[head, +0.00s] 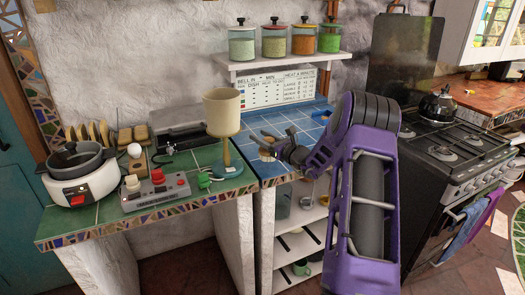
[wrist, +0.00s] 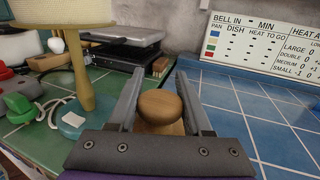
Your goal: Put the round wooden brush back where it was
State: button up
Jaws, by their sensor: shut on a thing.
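The round wooden brush (wrist: 160,105) is between the two fingers of my gripper (wrist: 160,88) in the wrist view, with its rounded wooden top showing. Its underside is hidden by the gripper, so I cannot tell whether it touches the counter. In the head view the brush (head: 266,156) shows small at the tip of my gripper (head: 274,148), over the left part of the blue tiled counter (head: 310,121). My gripper is shut on the brush.
A lamp with a cream shade (head: 222,108) stands close left on the green tiled counter (head: 205,158). A printed sign (head: 282,89) leans at the back wall. The blue counter right of the gripper is clear. The stove (head: 450,150) is further right.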

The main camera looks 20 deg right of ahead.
jog(key=shift+f, duration=2)
jog(key=shift+f, duration=0.15)
jog(key=o, duration=1.1)
jog(key=v, duration=1.2)
jog(key=shift+a, duration=0.1)
